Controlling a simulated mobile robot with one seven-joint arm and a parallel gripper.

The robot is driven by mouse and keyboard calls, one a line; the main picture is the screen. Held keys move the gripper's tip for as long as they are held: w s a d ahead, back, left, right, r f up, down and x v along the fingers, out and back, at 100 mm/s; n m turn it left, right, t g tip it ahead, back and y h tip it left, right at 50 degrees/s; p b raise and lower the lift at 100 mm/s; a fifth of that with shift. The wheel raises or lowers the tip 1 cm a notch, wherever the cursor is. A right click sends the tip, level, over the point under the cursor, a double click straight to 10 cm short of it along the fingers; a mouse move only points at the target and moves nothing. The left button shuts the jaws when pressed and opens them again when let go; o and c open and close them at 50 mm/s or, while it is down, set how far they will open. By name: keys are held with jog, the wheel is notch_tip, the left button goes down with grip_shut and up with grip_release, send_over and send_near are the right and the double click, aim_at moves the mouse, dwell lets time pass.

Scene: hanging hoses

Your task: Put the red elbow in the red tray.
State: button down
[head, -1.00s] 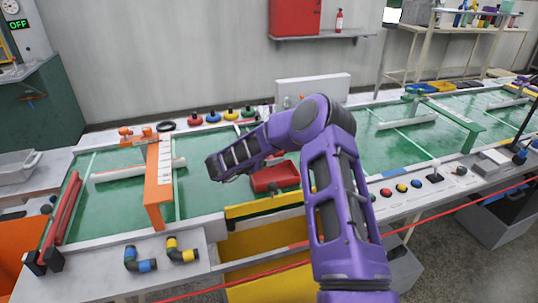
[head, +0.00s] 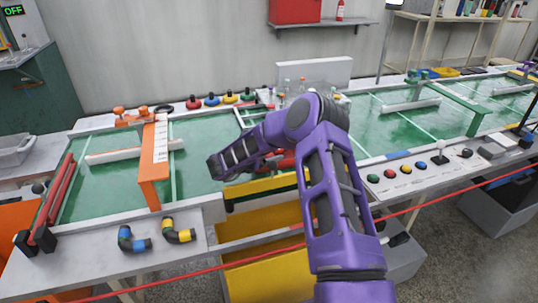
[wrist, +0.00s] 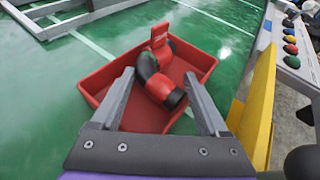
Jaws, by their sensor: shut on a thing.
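The red elbow (wrist: 152,72), a bent red pipe piece with black bands, is between the two grey fingers of my gripper (wrist: 160,76) in the wrist view. The jaws are shut on it. The red tray (wrist: 104,78) is around and below the elbow in that view; I cannot tell whether the elbow touches its floor. A small red plate with dark lettering (wrist: 160,33) stands at the tray's far side. In the head view the tray (head: 284,160) is mostly hidden behind my purple arm, and the fingers and elbow cannot be made out.
A yellow panel (wrist: 255,100) stands close to the right of my gripper. A grey frame (wrist: 62,18) lies on the green surface beyond the tray. An orange bridge (head: 153,165) stands to the left in the head view. Two other elbows (head: 134,240) (head: 179,231) lie on the front ledge.

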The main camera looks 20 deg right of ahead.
jog(key=shift+s+f, duration=0.15)
jog(key=shift+f, duration=0.35)
grip_release()
jog(key=shift+s+f, duration=0.1)
jog(key=shift+f, duration=0.05)
jog(key=w+r+p+v, duration=0.1)
jog(key=v, duration=1.6)
notch_tip(320, 180, up, 8)
jog(key=p, duration=0.2)
jog(key=shift+s+f+p, duration=0.15)
jog(key=shift+s+p, duration=0.2)
jog(key=shift+p, duration=0.05)
jog(key=shift+w+a, duration=0.1)
jog(key=shift+a, duration=0.1)
